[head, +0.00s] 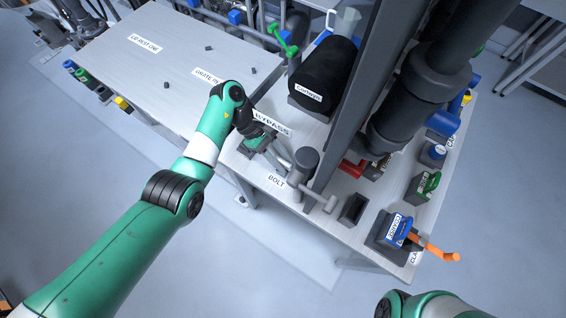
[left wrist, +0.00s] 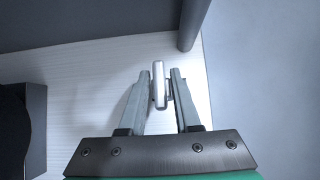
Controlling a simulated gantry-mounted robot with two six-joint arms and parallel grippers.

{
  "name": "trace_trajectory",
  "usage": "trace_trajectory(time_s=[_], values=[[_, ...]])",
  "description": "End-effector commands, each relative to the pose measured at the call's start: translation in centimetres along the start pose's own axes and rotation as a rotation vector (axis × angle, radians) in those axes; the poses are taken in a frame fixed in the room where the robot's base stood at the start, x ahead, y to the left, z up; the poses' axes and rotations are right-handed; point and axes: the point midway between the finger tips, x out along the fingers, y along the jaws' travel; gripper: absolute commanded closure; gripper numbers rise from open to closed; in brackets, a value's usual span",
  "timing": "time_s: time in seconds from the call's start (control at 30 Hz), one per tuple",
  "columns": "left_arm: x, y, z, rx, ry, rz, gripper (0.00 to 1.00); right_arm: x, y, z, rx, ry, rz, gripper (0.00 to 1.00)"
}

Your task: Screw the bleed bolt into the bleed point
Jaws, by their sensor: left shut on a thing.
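My left gripper (head: 283,159) reaches in from the left beside a dark upright cylinder (head: 303,164) on the right-hand table. In the left wrist view my left gripper (left wrist: 165,76) is shut on a slim silver piece (left wrist: 158,86), which looks like the bleed bolt. The piece stands upright between the fingertips in that view. In the head view the cylinder hides part of the fingertips. A grey T-shaped piece (head: 324,198) shows just right of the cylinder; I cannot tell whether it is the bleed point. My right gripper is out of view.
A label "BOLT" (head: 276,181) lies on the table near the cylinder. A thick dark column (head: 345,110) and a black drum (head: 322,74) stand close by. A small black open box (head: 353,208) and a blue-handled block (head: 392,232) with an orange lever (head: 437,248) are to the right.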

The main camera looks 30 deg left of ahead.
Motion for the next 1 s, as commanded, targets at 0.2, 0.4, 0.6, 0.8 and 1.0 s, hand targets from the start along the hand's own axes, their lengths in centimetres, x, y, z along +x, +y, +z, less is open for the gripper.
trace_trajectory(time_s=[0.2, 0.4, 0.6, 0.8, 1.0], values=[[-1.0, 0.0, 0.8, 0.001, 0.000, 0.000, 1.00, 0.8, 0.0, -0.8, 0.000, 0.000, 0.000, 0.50], [-1.7, 0.0, 1.4, 0.001, 0.000, 0.000, 1.00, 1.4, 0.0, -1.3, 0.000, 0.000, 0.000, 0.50], [-2.4, 0.0, 2.0, 0.001, 0.000, 0.000, 1.00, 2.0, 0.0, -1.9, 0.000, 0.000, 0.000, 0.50], [-3.1, 0.0, 2.6, 0.001, 0.000, 0.000, 1.00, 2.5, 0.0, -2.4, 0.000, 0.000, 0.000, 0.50], [-3.1, 0.0, 2.6, 0.000, 0.000, 0.000, 1.00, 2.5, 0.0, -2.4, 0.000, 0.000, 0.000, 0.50]])
